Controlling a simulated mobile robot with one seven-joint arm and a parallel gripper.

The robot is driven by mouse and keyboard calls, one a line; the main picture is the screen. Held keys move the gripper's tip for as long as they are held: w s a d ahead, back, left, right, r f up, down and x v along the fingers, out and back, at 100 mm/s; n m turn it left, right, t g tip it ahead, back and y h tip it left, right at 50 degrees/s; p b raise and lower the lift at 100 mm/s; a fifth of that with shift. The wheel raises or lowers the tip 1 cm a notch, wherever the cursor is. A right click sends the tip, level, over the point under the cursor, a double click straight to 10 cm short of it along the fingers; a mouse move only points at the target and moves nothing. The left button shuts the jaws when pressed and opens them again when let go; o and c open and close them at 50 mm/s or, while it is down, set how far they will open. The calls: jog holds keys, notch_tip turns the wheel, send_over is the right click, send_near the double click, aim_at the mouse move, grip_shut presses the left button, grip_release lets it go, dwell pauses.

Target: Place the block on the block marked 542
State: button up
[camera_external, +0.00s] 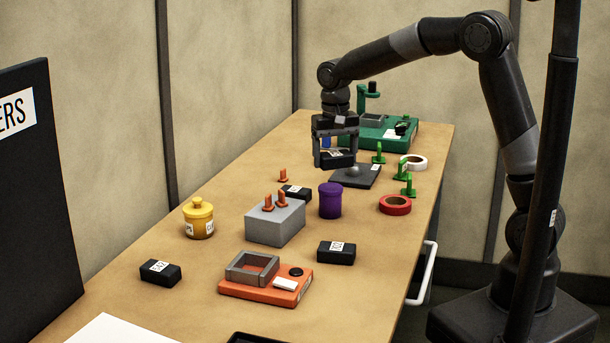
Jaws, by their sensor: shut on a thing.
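My gripper (335,146) is shut on a black block (340,159) with a small white label. It is toward the far end of the table, beside a flat dark plate with a grey knob (356,178). I cannot tell how high the held block is above the surface. A black block with a white label that seems to read 542 (161,273) lies at the near left of the table, far from my gripper. Its top is clear.
Other black labelled blocks lie near the middle (336,254) and behind the grey box (275,224). An orange fixture (265,280), yellow jar (198,218), purple canister (330,201), tape rolls (395,205) and green fixture (385,134) stand around. Bare table surrounds the 542 block.

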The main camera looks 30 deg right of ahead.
jog(key=w+a+n, duration=0.1)
jog(key=a+n, duration=0.3)
jog(key=a, duration=1)
jog(key=n, duration=0.7)
send_over(171, 269)
jog(key=f, duration=0.7)
jog(key=shift+w+d, duration=0.15)
jog(key=shift+d, duration=0.15)
jog(key=shift+a+f, duration=0.2)
jog(key=shift+a, duration=0.1)
jog(key=shift+s+f, duration=0.2)
jog(key=shift+f, duration=1.75)
